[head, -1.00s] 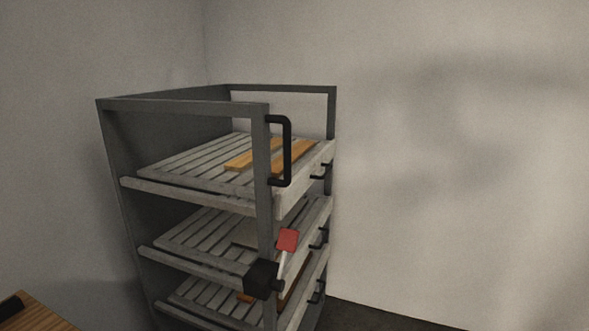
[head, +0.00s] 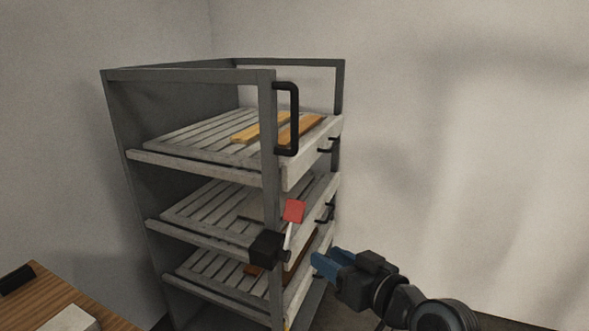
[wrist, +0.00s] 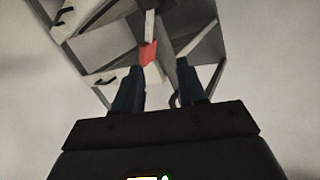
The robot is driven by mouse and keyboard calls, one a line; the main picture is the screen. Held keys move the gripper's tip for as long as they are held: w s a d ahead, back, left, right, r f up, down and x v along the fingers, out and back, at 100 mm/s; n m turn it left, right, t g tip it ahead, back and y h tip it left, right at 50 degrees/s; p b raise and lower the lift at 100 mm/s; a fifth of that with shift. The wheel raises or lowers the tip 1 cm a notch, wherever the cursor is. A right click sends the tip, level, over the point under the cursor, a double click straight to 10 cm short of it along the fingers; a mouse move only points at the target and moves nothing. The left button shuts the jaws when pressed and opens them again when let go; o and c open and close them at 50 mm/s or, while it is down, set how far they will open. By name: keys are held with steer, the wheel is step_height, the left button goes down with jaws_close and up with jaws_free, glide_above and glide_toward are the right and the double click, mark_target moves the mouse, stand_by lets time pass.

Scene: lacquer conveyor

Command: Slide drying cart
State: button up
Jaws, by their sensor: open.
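The drying cart (head: 190,75) is a tall grey frame with slatted shelves, standing against the wall in the head view. A black vertical handle (head: 295,118) is on its near right post. Lower on that post is a black box with a lever that has a red tip (head: 293,211). My gripper (head: 318,262) has blue fingers and is to the right of the lever in the head view, apart from the handle. In the wrist view my fingers (wrist: 160,85) are spread, with the red tip (wrist: 148,53) showing beyond them near the left finger. Contact cannot be told.
Orange boards (head: 298,129) lie on the top shelf, and other boards lie on the lower shelves. A wooden table (head: 60,290) with a pale block (head: 70,320) and a black object (head: 15,280) is at the lower left. The right wall is bare.

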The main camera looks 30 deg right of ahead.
steer(key=w+d+r+n+y, duration=0.35)
steer(key=w+r, duration=0.55)
steer(key=r, duration=0.3)
step_height(320, 180, up, 11)
steer(key=n+y, duration=0.3)
glide_above(294, 146)
steer(key=shift+w+d+h, duration=0.25)
steer(key=shift+w, duration=0.1)
jaws_close()
